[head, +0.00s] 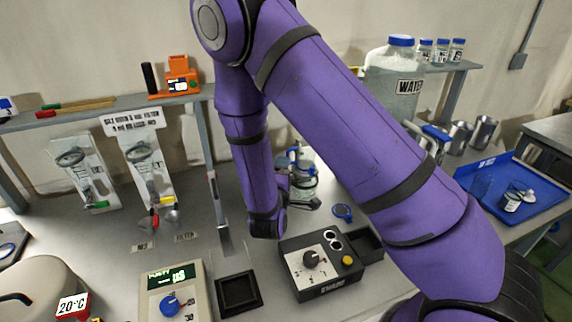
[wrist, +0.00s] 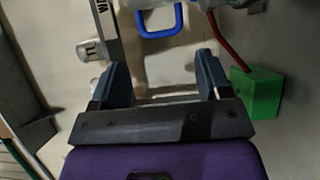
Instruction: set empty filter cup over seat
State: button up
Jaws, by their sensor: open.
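My gripper (head: 306,201) is beside the glass vessel with blue fittings (head: 303,168) at the middle of the bench, partly behind my arm. In the wrist view my gripper (wrist: 162,78) has its two dark fingers wide apart, with nothing clearly held between them. A blue loop handle (wrist: 158,22) lies beyond the fingertips. The seat cannot be made out with certainty.
A black control box (head: 318,267) and a square black tray (head: 238,293) stand in front of the gripper. A green block (wrist: 256,92) with a red tube is right of the fingers. A water jug (head: 393,75) and blue tray (head: 535,207) are at the right.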

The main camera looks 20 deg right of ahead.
jog(key=shift+v, duration=1.15)
jog(key=s+d+r+m+g+h, duration=0.2)
jog(key=s+d+r+m+g, duration=0.4)
jog(key=d+r, duration=0.25)
jog(key=s+d+r+m+g+h, duration=0.2)
jog(key=s+d+r+m+g, duration=0.2)
jog(key=s+d+r+g, duration=0.35)
jog(key=s+a+r+m+t+y, duration=0.1)
jog(key=s+a+r+t+y, duration=0.2)
jog(key=s+r+y, duration=1)
jog(key=a, duration=0.3)
jog(key=shift+s+a+r+m, duration=0.2)
jog(key=shift+s+r+m, duration=0.1)
jog(key=shift+s+m, duration=0.1)
jog(key=shift+d, duration=0.1)
